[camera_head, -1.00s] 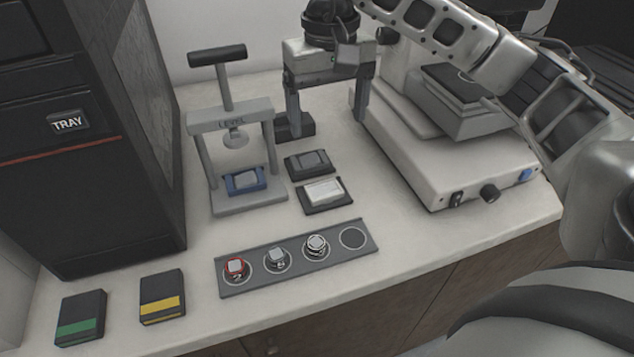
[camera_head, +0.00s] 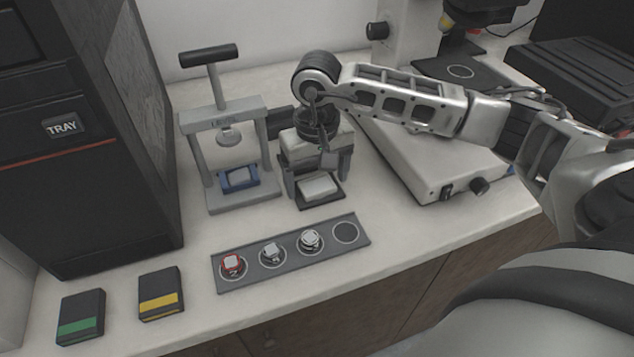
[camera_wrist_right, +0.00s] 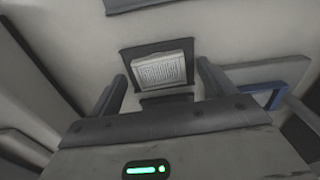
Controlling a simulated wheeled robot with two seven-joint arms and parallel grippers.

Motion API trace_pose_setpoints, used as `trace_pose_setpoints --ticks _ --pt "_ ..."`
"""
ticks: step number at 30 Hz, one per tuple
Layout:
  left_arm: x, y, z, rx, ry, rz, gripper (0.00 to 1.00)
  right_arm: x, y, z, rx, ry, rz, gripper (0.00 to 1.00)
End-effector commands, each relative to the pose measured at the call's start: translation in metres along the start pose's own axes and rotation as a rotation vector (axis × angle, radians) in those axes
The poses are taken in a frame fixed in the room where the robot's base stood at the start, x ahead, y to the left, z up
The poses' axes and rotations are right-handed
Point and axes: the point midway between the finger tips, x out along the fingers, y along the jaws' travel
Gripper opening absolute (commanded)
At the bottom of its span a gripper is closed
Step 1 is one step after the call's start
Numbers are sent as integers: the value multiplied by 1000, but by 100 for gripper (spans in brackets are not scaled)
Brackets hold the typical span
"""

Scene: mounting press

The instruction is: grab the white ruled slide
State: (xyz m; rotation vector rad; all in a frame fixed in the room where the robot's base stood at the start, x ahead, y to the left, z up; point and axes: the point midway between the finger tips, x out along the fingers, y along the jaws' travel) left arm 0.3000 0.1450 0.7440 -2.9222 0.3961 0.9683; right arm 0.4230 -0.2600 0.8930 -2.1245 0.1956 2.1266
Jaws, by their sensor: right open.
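The white ruled slide (camera_head: 320,186) lies flat on a small dark pad (camera_head: 327,201) on the bench, right of the small press. Its lined face shows in the right wrist view (camera_wrist_right: 162,70). My right gripper (camera_head: 318,183) points down over the slide, with one finger on each side of it. The gripper is open and empty, and the slide lies between its fingers in the wrist view. I cannot tell how far the fingertips are above the pad. The left gripper is not in view.
A hand press (camera_head: 230,114) with a blue holder (camera_head: 239,180) stands close left of the gripper. A grey strip (camera_head: 290,275) with several round spots, three bearing small pieces, lies in front. A microscope base (camera_head: 415,160) stands right. Green-banded (camera_head: 80,316) and yellow-banded (camera_head: 161,292) boxes lie front left.

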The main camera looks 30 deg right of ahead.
Motion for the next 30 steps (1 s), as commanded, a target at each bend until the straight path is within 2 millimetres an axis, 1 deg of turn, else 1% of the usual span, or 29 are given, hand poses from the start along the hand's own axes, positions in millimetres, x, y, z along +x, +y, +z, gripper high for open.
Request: trace_pose_setpoints --ticks 7,8,9,11,12,13,23,26,29,30 --pt "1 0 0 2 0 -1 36 2 0 0 0 2 -1 82" --pt "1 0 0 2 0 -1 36 2 0 0 0 1 -1 76" --pt "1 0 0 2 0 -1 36 2 0 0 0 1 -1 65" --pt "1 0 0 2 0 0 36 2 0 0 0 1 -1 48" --pt "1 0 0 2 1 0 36 2 0 0 0 1 -1 37" --pt "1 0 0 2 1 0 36 2 0 0 0 1 -1 34" --pt "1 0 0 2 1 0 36 0 0 0 0 2 -1 33" --pt "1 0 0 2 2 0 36 -5 0 -1 0 2 -1 33" --pt "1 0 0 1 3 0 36 -15 0 -1 1 5 -2 33" --pt "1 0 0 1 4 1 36 -21 0 -1 0 5 -1 33"
